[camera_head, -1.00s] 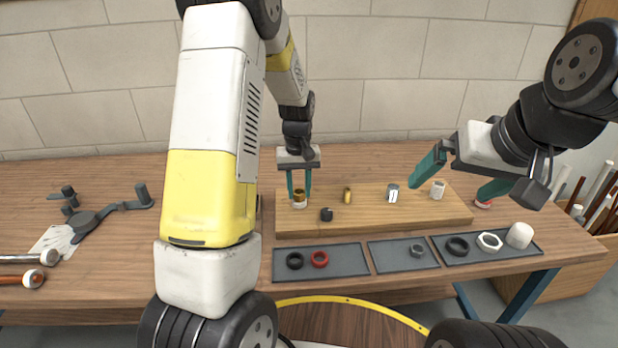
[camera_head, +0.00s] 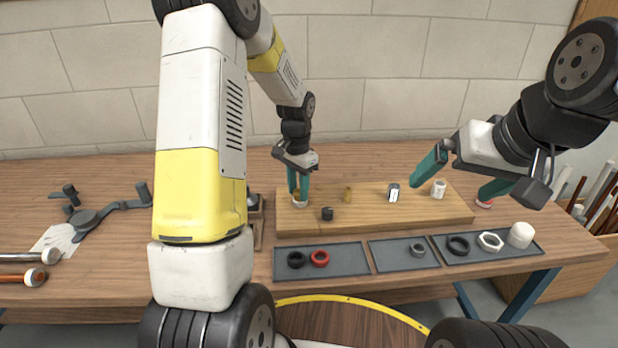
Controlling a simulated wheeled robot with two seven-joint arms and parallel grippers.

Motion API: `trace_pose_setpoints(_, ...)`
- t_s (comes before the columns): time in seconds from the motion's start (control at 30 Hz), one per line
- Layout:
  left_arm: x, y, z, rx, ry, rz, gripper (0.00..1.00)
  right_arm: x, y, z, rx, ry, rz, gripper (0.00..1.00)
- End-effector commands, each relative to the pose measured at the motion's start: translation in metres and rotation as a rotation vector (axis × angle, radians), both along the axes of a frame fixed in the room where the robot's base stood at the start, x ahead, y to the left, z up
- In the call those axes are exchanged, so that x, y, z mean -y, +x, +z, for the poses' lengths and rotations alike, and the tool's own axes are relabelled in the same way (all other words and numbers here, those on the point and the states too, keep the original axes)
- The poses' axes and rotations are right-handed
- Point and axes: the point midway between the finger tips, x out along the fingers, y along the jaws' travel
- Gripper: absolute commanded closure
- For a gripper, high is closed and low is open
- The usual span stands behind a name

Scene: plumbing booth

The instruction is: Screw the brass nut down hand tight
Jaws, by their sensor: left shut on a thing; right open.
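The brass nut (camera_head: 298,195) sits on a white fitting (camera_head: 300,204) at the left end of the wooden board (camera_head: 370,220). My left gripper (camera_head: 299,190) reaches down over it and is shut on the nut, with the teal fingers partly hiding it. How far down the nut sits cannot be told at this size. My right gripper (camera_head: 460,178) is open and empty above the right end of the board, its teal fingers wide apart.
On the board stand a black fitting (camera_head: 327,213), a brass fitting (camera_head: 347,194), a metal fitting (camera_head: 393,192) and a white fitting (camera_head: 438,188). Dark trays (camera_head: 345,262) in front hold black, red and white rings. A dark wrench-like tool (camera_head: 88,217) lies at left.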

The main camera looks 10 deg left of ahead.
Motion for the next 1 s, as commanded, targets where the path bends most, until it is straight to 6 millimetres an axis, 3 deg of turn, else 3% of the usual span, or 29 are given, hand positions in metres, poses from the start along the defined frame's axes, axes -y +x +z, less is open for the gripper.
trace_pose_setpoints(0.27, -0.0010, 0.0008, -0.0008, -0.001, -0.001, -0.216, 1.00, 0.0000, 0.0000, 0.0000, 0.000, 0.000, 0.000, 0.00)
trace_pose_setpoints(0.5, -0.0022, 0.0023, -0.0023, 0.000, -0.001, -0.574, 1.00, 0.0000, 0.0000, 0.0000, 0.000, 0.000, 0.000, 0.00)
trace_pose_setpoints(0.8, -0.0017, 0.0028, -0.0024, 0.000, 0.000, -0.654, 1.00, 0.0000, 0.0000, 0.0000, 0.000, 0.000, 0.000, 0.00)
trace_pose_setpoints(0.83, -0.0017, 0.0028, -0.0024, 0.000, 0.000, -0.653, 0.64, 0.0000, 0.0000, 0.0000, 0.000, 0.000, 0.000, 0.00)
trace_pose_setpoints(0.93, -0.0017, 0.0028, -0.0024, 0.000, 0.000, -0.652, 0.44, 0.0000, 0.0000, 0.0000, 0.000, 0.000, 0.000, 0.00)
trace_pose_setpoints(1.0, -0.0017, 0.0028, -0.0024, 0.000, 0.000, -0.651, 0.42, 0.0000, 0.0000, 0.0000, 0.000, 0.000, 0.000, 0.00)
